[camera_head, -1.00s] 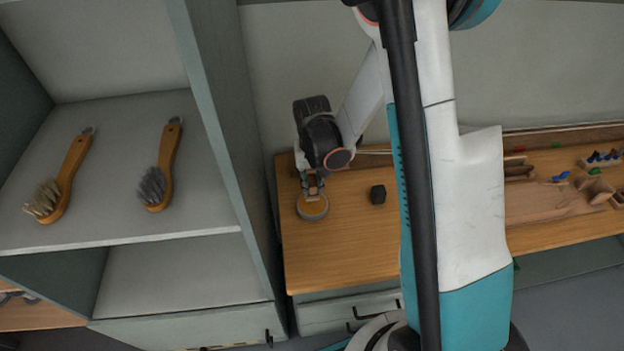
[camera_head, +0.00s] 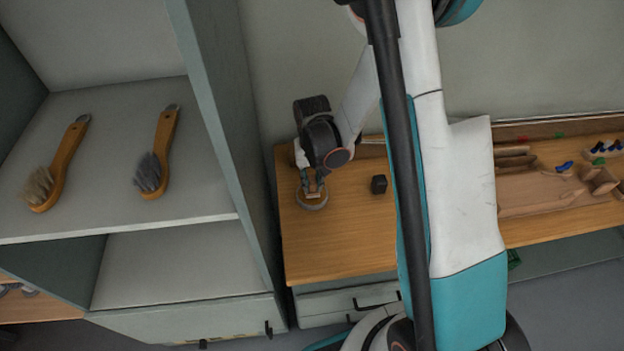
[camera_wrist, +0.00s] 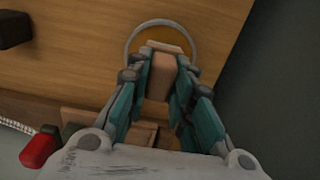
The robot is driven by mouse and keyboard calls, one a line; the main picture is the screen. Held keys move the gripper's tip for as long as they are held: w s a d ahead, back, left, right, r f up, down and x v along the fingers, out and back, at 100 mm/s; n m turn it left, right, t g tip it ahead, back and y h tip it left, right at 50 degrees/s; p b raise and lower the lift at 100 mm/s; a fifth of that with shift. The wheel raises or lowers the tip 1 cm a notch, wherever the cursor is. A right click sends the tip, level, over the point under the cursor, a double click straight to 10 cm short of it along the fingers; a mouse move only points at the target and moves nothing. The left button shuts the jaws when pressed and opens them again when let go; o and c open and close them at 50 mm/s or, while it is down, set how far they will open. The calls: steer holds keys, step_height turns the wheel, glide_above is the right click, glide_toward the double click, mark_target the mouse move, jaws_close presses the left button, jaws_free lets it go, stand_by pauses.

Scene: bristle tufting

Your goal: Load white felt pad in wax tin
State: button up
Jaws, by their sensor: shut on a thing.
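A round, shallow tin with a pale grey rim (camera_head: 313,207) stands on the wooden worktop near its left end. Its rim shows as a ring in the wrist view (camera_wrist: 162,22), with a tan inside. My gripper (camera_wrist: 163,62) is shut on a pale tan block (camera_wrist: 162,75), which sits between the teal fingers over the tin's opening. The gripper also shows above the tin in the head view (camera_head: 312,187). I cannot tell whether the block touches the tin's inside. I cannot make out a plainly white pad.
A small black block (camera_head: 379,184) stands right of the tin. Wooden holders (camera_head: 540,190) are at right. The worktop's front is clear.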

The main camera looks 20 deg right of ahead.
steer(key=shift+f+b, duration=0.55)
steer(key=shift+b, duration=0.25)
stand_by(2.0)
steer(key=shift+r, duration=0.1)
steer(key=shift+r+p, duration=2.05)
steer(key=shift+r, duration=1.4)
steer(key=shift+f, duration=0.1)
steer(key=n+b, duration=0.1)
steer(key=b, duration=0.1)
steer(key=shift+f+b, duration=0.25)
steer(key=shift+b, duration=0.1)
steer(key=shift+n+b, duration=0.4)
steer(key=shift+b, duration=0.3)
